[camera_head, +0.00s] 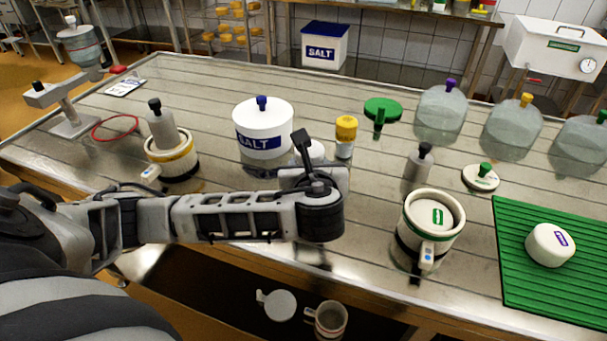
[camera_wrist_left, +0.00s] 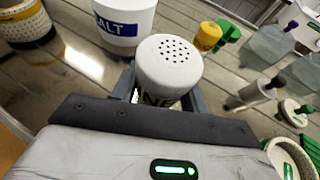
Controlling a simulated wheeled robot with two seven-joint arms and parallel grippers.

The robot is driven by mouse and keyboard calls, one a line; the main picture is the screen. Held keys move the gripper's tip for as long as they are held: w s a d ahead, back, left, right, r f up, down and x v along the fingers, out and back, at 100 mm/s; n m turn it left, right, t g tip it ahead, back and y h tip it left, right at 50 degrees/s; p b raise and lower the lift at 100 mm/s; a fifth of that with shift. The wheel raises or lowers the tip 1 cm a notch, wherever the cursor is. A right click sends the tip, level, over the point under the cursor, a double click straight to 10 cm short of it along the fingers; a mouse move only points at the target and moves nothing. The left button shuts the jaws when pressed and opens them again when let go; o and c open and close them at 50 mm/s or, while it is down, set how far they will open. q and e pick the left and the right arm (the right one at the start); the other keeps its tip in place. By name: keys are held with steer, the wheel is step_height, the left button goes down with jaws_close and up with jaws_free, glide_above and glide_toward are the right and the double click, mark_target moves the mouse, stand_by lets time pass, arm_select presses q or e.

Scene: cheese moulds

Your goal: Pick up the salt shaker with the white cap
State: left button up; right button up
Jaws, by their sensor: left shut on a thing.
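The salt shaker with the white cap (camera_wrist_left: 169,64) stands between the two fingers of my left gripper (camera_wrist_left: 160,92) in the left wrist view. Its perforated cap faces the camera, and part of dark lettering shows below. My left gripper is shut on it. In the head view my left gripper (camera_head: 306,160) is over the middle of the table and hides most of the shaker; a bit of the white cap (camera_head: 316,150) shows behind it. I cannot tell whether the shaker touches the table. My right gripper is not in view.
A yellow-capped shaker (camera_head: 345,138) stands right of my gripper, beside a green tool (camera_head: 381,112). A white salt tub (camera_head: 263,128) is behind left. A cheese mould (camera_head: 431,222) stands front right, near a green mat (camera_head: 522,285). Another mould (camera_head: 171,158) is at left.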

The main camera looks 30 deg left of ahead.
arm_select(q)
steer(key=d+r, duration=0.1)
steer(key=s+d+r, duration=0.1)
steer(key=shift+s+r, duration=0.15)
steer(key=shift+r, duration=0.25)
steer(key=s+d+r, duration=0.3)
steer(key=s+d, duration=0.2)
steer(key=d, duration=0.1)
steer(key=shift+d+r, duration=0.25)
steer(key=shift+d, duration=0.15)
